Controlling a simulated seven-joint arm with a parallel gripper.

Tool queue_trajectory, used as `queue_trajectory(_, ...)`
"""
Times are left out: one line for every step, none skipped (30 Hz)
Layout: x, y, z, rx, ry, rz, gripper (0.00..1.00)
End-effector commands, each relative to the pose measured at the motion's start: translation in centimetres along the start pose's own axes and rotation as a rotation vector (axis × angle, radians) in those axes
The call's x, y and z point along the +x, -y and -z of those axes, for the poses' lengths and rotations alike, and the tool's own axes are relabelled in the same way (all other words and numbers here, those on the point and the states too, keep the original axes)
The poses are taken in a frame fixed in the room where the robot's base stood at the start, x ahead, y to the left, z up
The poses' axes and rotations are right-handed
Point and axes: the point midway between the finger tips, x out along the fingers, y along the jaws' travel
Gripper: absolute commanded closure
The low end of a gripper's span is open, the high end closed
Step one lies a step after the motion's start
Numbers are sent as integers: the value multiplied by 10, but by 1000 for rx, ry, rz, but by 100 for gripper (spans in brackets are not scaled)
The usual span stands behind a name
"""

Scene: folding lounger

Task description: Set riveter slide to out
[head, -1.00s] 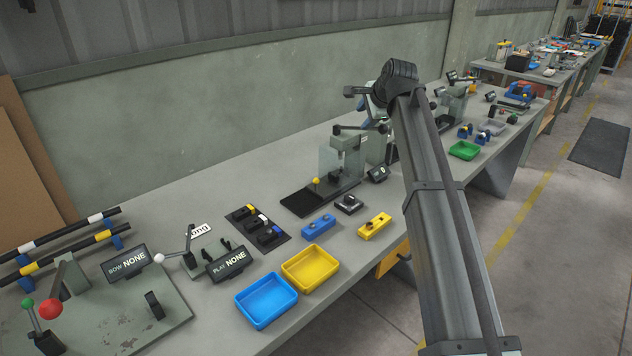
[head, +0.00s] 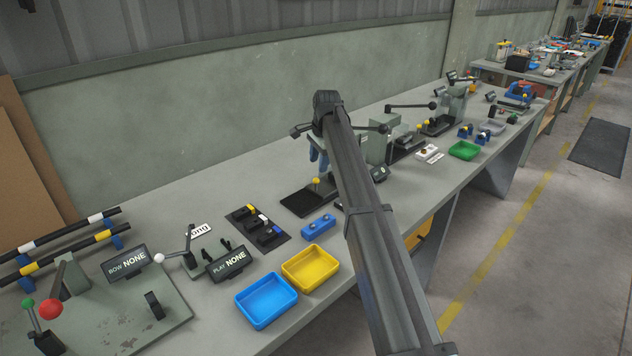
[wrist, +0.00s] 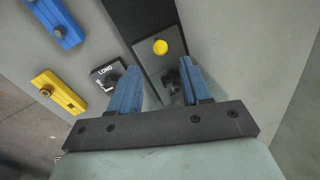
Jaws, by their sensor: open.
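The riveter is the press with a long black bed (head: 300,204). A yellow knob (head: 316,182) stands on it, and it also shows in the wrist view (wrist: 160,47). There the knob sits on a dark grey slide plate (wrist: 176,36) over the bed. A dark clamp-like part (wrist: 171,80) lies between the fingers. My gripper (head: 319,160) has blue fingers and is open and empty over the riveter. In the wrist view my gripper (wrist: 160,62) has its fingertips just short of the knob in the picture, one to each side. My arm hides much of the riveter's body.
Yellow (head: 310,268) and blue (head: 266,301) trays stand at the table's front. Other presses stand farther along.

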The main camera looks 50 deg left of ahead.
Motion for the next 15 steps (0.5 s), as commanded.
queue_trajectory(11, 0, 0, 0, 0, -1, 52)
queue_trajectory(16, 0, 0, 0, 0, -1, 52)
queue_trajectory(23, 0, 0, 0, 0, -1, 52)
queue_trajectory(28, 0, 0, 0, 1, -1, 52)
queue_trajectory(34, 0, 0, 0, 1, -1, 52)
queue_trajectory(41, 0, 0, 0, 0, 0, 52)
queue_trajectory(45, 0, 0, 0, 0, 0, 52)
queue_trajectory(50, 0, 0, 0, 0, 0, 52)
queue_trajectory(56, 0, 0, 0, 0, 0, 52)
queue_trajectory(61, 0, 0, 0, 0, 0, 52)
queue_trajectory(65, 0, 0, 1, 0, 0, 52)
queue_trajectory(70, 0, 0, 1, 0, 0, 52)
queue_trajectory(74, 0, 0, 1, 0, 1, 52)
queue_trajectory(77, 0, 0, 1, 0, 1, 52)
queue_trajectory(80, 0, 0, 1, 0, 1, 52)
